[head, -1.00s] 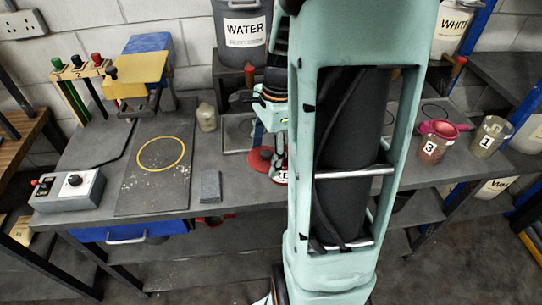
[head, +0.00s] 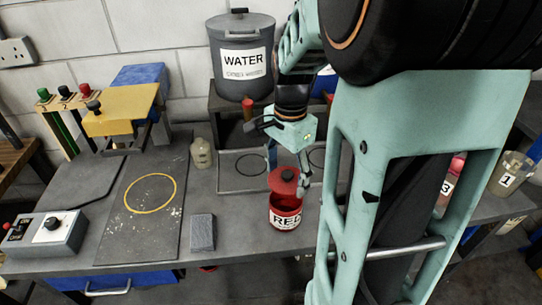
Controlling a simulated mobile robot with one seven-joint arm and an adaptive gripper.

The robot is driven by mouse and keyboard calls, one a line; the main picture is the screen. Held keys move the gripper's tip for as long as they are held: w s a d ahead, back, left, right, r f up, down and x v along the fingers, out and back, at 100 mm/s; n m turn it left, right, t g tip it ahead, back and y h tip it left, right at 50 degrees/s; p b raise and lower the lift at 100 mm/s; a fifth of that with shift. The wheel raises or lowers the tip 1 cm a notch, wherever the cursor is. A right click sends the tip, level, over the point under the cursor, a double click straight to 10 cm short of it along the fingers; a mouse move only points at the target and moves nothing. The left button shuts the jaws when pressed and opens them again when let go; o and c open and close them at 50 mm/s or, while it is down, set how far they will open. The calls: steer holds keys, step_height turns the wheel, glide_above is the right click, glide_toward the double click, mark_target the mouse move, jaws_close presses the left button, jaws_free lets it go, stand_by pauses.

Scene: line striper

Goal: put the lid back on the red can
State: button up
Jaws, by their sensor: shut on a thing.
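The red can (head: 285,217), labelled RED, stands upright near the front of the table in the head view. The red lid (head: 283,186), with a dark knob on top, is over the can's mouth. My gripper (head: 288,172) reaches down from behind, its fingers around the lid, and is shut on it. The lid looks slightly tilted toward me. I cannot tell whether its edge touches the can's rim.
A grey WATER bin (head: 242,62) stands on a raised shelf behind. A grey block (head: 203,232) lies left of the can, and a beige bottle (head: 201,153) stands farther back. Bare table lies around the can.

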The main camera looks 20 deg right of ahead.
steer(key=shift+f+b, duration=2.1)
steer(key=shift+f, duration=0.85)
steer(key=shift+f, duration=0.15)
steer(key=o, duration=1.1)
steer(key=shift+o, duration=0.3)
steer(key=o, duration=0.3)
steer(key=shift+o, duration=0.2)
